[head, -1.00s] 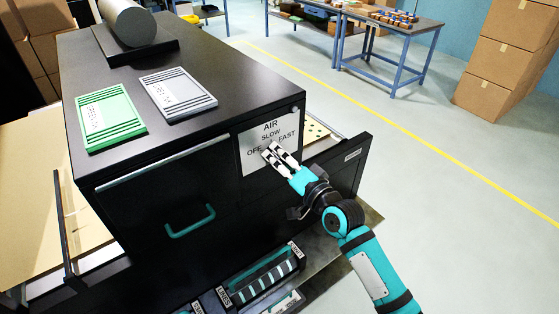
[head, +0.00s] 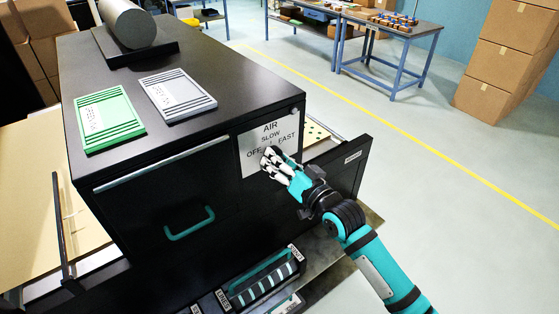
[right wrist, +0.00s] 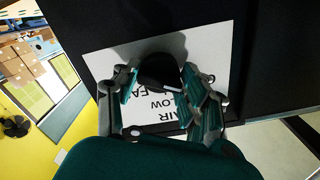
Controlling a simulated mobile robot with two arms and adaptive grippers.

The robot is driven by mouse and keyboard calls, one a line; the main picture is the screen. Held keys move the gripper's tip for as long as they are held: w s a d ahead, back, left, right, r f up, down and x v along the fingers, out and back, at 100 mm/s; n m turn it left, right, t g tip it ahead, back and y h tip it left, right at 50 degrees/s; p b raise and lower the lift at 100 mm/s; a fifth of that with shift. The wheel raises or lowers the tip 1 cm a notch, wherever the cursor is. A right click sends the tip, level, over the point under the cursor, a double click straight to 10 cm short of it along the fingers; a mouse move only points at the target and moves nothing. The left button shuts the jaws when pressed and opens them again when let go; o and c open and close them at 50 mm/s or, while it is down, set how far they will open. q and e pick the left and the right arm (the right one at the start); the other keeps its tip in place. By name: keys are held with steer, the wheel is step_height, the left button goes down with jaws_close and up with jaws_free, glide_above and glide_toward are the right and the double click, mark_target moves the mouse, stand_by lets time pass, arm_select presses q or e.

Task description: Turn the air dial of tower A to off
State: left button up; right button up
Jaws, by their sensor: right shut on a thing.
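The black air dial (right wrist: 160,70) stands on a white label plate (head: 248,142) on the front of the black cabinet (head: 130,185). The plate reads AIR, OFF, SLOW and FAST; it also shows in the right wrist view (right wrist: 108,68), upside down. My right gripper (head: 271,158) is at the plate, and in the wrist view its fingers lie on both sides of the dial, shut on it. In the head view the fingers hide the dial. Which word the dial points at cannot be told. My left gripper is not in view.
A green plate (head: 110,120) and a grey plate (head: 177,95) lie on the cabinet top, with a grey cylinder (head: 128,22) behind. A teal handle (head: 190,224) is on the front. A black panel (head: 350,162) juts out right of the dial. Open floor lies to the right.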

steer(key=o, duration=1.2)
steer(key=v, duration=1.2)
